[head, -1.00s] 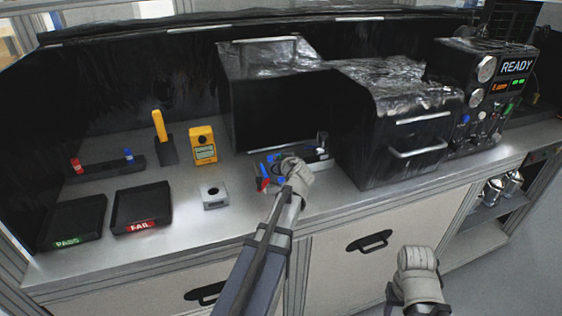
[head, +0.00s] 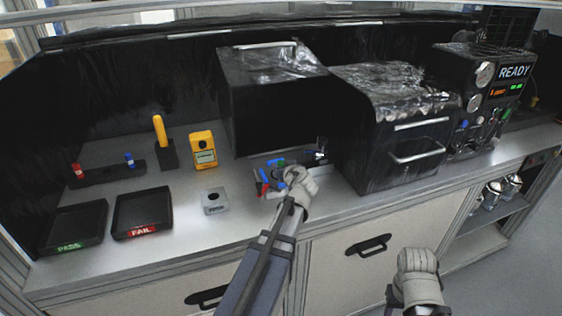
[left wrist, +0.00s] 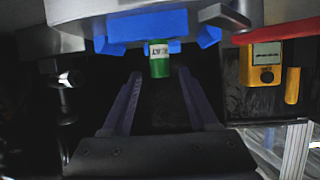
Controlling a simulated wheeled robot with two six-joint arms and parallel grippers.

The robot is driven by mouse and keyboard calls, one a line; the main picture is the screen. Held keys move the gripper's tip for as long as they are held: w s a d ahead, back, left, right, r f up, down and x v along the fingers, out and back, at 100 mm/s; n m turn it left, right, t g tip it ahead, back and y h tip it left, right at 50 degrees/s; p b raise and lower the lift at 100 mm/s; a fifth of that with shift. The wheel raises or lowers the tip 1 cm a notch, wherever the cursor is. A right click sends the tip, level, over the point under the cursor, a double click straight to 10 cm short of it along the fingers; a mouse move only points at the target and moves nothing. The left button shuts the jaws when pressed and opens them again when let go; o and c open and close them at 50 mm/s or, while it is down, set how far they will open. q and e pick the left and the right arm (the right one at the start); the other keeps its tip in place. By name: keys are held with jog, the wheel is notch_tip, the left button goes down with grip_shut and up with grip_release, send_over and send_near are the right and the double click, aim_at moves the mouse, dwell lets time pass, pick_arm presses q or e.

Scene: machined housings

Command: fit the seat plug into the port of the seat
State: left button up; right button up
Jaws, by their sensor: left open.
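A green plug (left wrist: 158,58) with a white label shows in the left wrist view, close to blue parts of a fixture (left wrist: 150,25). The label looks like SEAT. My left gripper (left wrist: 160,78) is open, its two dark fingers on either side of the plug's line, with the plug near and a little beyond the fingertips. I cannot tell whether they touch it. In the head view my left gripper (head: 283,180) is over the fixture with blue and red parts (head: 265,187) and hides much of it. The seat's port cannot be made out. My right gripper (head: 418,272) is low at the right, its fingers unclear.
A grey block with a hole (head: 214,201) stands left of the fixture. A yellow meter (head: 203,150), a rack with red and blue plugs (head: 105,172), a PASS tray (head: 75,228) and a FAIL tray (head: 142,213) are farther left. Dark machines stand behind and right.

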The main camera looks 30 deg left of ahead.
pick_arm(q)
jog(key=p+v, duration=0.2)
jog(key=v, duration=0.6)
jog(key=shift+s+d+p, duration=0.25)
jog(key=shift+p, duration=0.05)
jog(key=shift+r, duration=0.15)
jog(key=d+f, duration=0.1)
jog(key=d, duration=0.1)
jog(key=s+d+f+m+g+h, duration=0.1)
jog(key=d+f, duration=0.1)
jog(key=s+d+f+m+g+h, duration=0.1)
jog(key=d, duration=0.1)
jog(key=shift+s+d+f, duration=0.15)
jog(key=shift+s+f, duration=0.05)
jog(key=shift+f, duration=0.05)
jog(key=s+d+f+m+g+h, duration=0.2)
jog(key=s+d+f+m, duration=0.1)
jog(key=s+d, duration=0.2)
jog(key=s+d+f+m+g+h, duration=0.2)
jog(key=s+d, duration=0.4)
jog(key=d, duration=0.4)
jog(key=s+d+f+m+g+h, duration=0.2)
jog(key=s+d+f+m+g, duration=0.1)
jog(key=d, duration=0.5)
jog(key=s+f+m, duration=0.1)
jog(key=s+m, duration=0.1)
jog(key=s, duration=0.1)
jog(key=shift+m+g, duration=0.4)
jog(key=shift+c, duration=0.2)
